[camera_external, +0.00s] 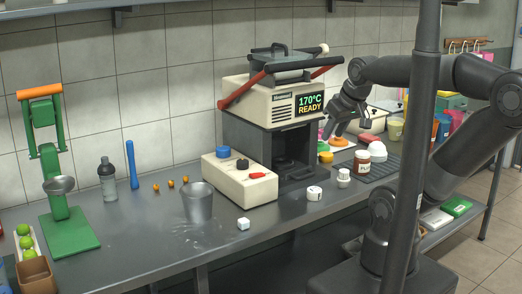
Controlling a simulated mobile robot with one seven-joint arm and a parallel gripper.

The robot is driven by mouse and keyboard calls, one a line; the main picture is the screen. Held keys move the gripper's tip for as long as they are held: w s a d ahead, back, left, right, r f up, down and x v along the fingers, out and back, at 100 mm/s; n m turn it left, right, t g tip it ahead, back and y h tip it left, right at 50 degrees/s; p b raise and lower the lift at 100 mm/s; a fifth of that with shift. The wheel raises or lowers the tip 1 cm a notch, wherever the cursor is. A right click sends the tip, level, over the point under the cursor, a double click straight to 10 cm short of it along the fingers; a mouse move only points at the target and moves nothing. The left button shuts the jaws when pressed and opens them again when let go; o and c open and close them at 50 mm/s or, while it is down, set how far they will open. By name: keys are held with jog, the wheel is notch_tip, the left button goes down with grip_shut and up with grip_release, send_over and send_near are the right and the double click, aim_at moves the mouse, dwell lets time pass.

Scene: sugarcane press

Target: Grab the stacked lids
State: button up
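A small white domed stack (378,150), which looks like the stacked lids, stands on the counter at the right, behind a brown jar. Its separate layers are too small to make out. My gripper (345,130) hangs above the counter, to the left of and higher than the white stack. It points downward with its fingers apart and nothing visible between them. It is clear of the stack in the picture.
The brown jar (361,167) and small white containers (343,177) stand near the stack. A dark ribbed mat (383,168) lies beside it. The beige press machine (265,115) rises to the left.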

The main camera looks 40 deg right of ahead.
dwell(0.4)
jog(key=o, duration=1.4)
